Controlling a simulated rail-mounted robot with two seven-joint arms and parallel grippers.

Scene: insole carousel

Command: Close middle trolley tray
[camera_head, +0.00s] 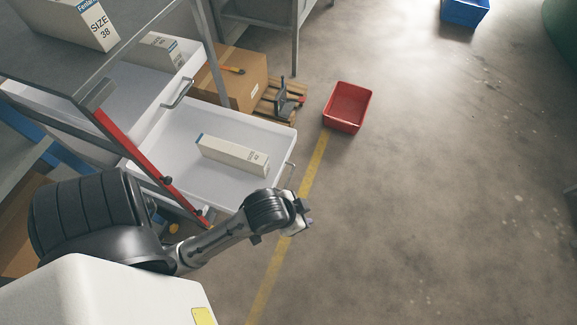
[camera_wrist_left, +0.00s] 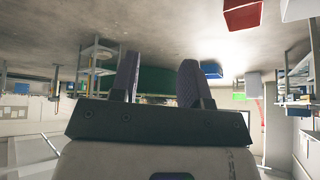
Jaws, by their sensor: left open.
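The trolley stands at the left in the head view, with a grey top shelf (camera_head: 50,58). Below the shelf a white tray (camera_head: 128,82) with a metal handle (camera_head: 177,94) holds a white box (camera_head: 160,50). Lower down, another white tray (camera_head: 178,124) is pulled far out and holds a long white box (camera_head: 233,154); its handle (camera_head: 289,176) is on the right side. My left gripper (camera_head: 303,223) is near this lower tray's front corner, apart from the handle in the picture. In the left wrist view its two fingers (camera_wrist_left: 158,68) are apart with nothing between them. My right gripper is not in view.
A red bin (camera_head: 347,107) stands on the floor right of the trolley. A cardboard box (camera_head: 228,82) and a wooden pallet (camera_head: 273,98) with a dark metal tool are behind the lower tray. A blue bin (camera_head: 464,11) is far off. The floor at right is clear.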

